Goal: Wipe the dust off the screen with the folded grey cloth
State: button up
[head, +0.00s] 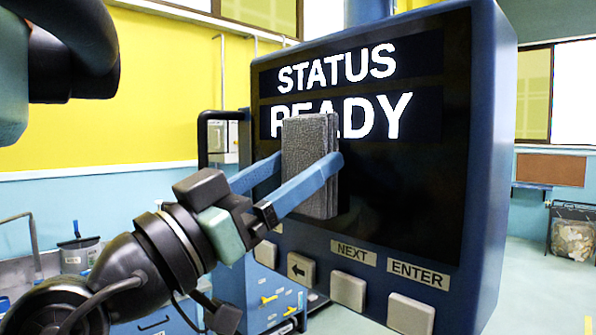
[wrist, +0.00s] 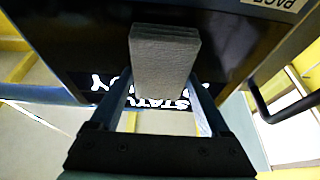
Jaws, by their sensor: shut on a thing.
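The folded grey cloth (head: 310,165) is held upright between the two blue fingers of my gripper (head: 312,178), in front of the left part of the screen. The dark screen (head: 400,185) shows "STATUS READY" in white, and the cloth covers part of "READY". I cannot tell whether the cloth touches the glass. No dust stands out on the visible screen. In the wrist view the cloth (wrist: 164,62) sits between the fingers of my gripper (wrist: 168,85), with the screen (wrist: 90,45) beyond it.
Below the screen is a row of square buttons (head: 348,290) labelled with an arrow, NEXT and ENTER. The blue housing (head: 488,150) frames the screen. A black bar handle (head: 203,135) stands to its left. The screen's right part is unobstructed.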

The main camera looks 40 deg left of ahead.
aim_at(408, 141)
jog(key=shift+d+r+p, duration=0.1)
jog(key=shift+r+p, duration=0.3)
jog(key=shift+r, duration=0.45)
jog(key=shift+s+d, duration=0.2)
jog(key=shift+d, duration=2.45)
jog(key=shift+s+d, duration=0.15)
jog(key=shift+d, duration=2.45)
jog(key=shift+w+a+f+b, duration=0.15)
jog(key=shift+a+b, duration=0.2)
jog(key=shift+a, duration=1.45)
jog(key=shift+w+a+r+b, duration=0.15)
jog(key=shift+a+b, duration=0.25)
jog(key=shift+a, duration=1.35)
jog(key=shift+w+a+f+b, duration=0.15)
jog(key=shift+a+b, duration=0.2)
jog(key=shift+a, duration=1.45)
jog(key=shift+s, duration=0.1)
jog(key=shift+s+a+b, duration=0.2)
jog(key=shift+s+b, duration=0.2)
jog(key=shift+s, duration=2.55)
